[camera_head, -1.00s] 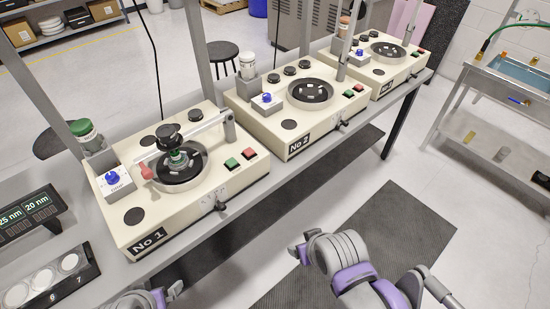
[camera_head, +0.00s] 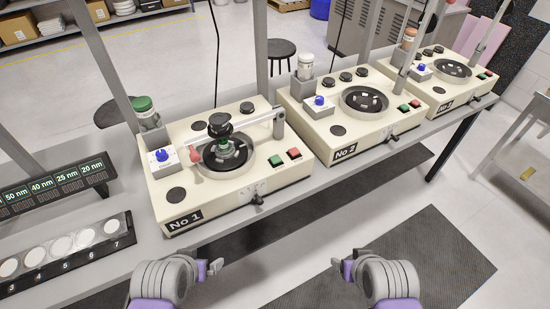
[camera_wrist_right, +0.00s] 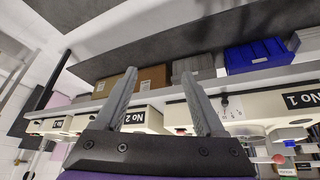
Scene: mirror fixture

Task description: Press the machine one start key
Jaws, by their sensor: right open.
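The cream machine one (camera_head: 185,200), marked No 1, stands on the long bench. A green key (camera_head: 276,161) and a red key (camera_head: 294,153) sit at the right of its top, beside the round dark plate (camera_head: 238,165). Its arm lies across that plate. My left gripper (camera_head: 211,268) is in front of the bench, below machine one in the picture; its opening is unclear. My right gripper (camera_head: 339,266) is farther right, apart from the keys. In the right wrist view its fingers (camera_wrist_right: 159,74) are spread and empty, and the No 1 label (camera_wrist_right: 300,101) appears upside down.
Machine two (camera_head: 340,135) and a third machine (camera_head: 458,90) continue along the bench to the right. Frame posts (camera_head: 108,65) rise behind machine one. A tray of round discs (camera_head: 65,250) and a display (camera_head: 55,185) are at left. Floor in front is clear.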

